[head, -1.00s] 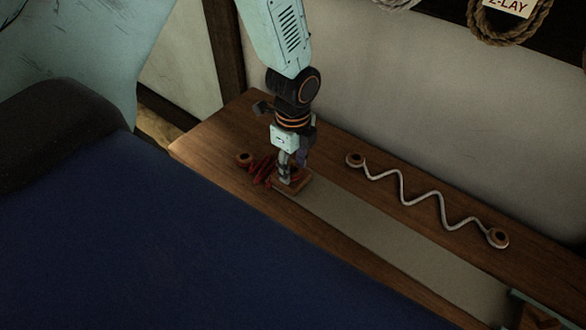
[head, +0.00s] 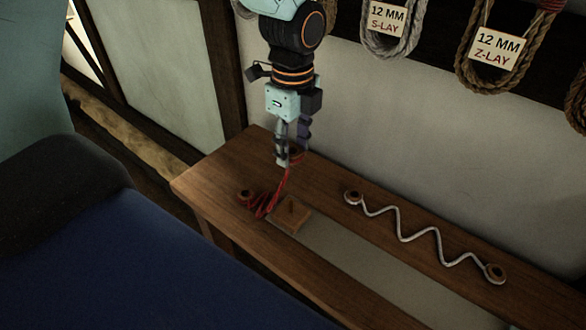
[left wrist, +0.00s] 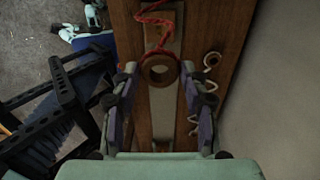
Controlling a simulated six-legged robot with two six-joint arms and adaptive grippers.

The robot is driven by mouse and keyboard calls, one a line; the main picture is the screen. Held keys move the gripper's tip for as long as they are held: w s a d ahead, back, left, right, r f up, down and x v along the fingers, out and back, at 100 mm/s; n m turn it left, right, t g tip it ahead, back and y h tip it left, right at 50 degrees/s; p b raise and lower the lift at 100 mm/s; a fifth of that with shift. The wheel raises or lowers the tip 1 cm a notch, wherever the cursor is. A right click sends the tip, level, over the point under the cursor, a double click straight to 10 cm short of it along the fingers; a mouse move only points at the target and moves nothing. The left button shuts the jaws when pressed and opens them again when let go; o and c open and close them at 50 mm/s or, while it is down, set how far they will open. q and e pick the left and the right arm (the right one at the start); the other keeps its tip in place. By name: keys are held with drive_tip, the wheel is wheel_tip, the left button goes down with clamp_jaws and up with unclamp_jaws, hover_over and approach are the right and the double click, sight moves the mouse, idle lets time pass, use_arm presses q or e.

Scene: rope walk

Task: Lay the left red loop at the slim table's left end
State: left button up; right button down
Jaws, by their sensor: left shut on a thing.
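My left gripper (head: 289,158) is shut on one end ring of the red rope and holds it above the slim table (head: 226,165). In the left wrist view the round brown ring (left wrist: 159,70) sits between the fingers. The red rope (head: 262,204) runs down from the gripper to a loose zigzag on the table. Its other end ring (head: 245,197) lies near the table's left end. A square wooden block (head: 291,215) with a small peg stands just right of the zigzag, below the gripper. My right gripper is not in view.
A white zigzag rope (head: 401,230) with a ring at each end lies along the table's back side. A grey strip (head: 350,262) runs along the middle. Labelled rope coils (head: 492,50) hang on the wall behind. Bare wood is free at the left end.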

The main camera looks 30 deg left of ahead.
use_arm(q)
wheel_tip(320, 180, up, 11)
drive_tip(key=p, duration=0.2)
drive_tip(key=shift+p, duration=0.3)
drive_tip(key=shift+f, duration=0.15)
drive_tip(key=w+a+p, duration=0.3)
drive_tip(key=a+p, duration=0.1)
drive_tip(key=a, duration=0.4)
drive_tip(key=shift+a, duration=0.3)
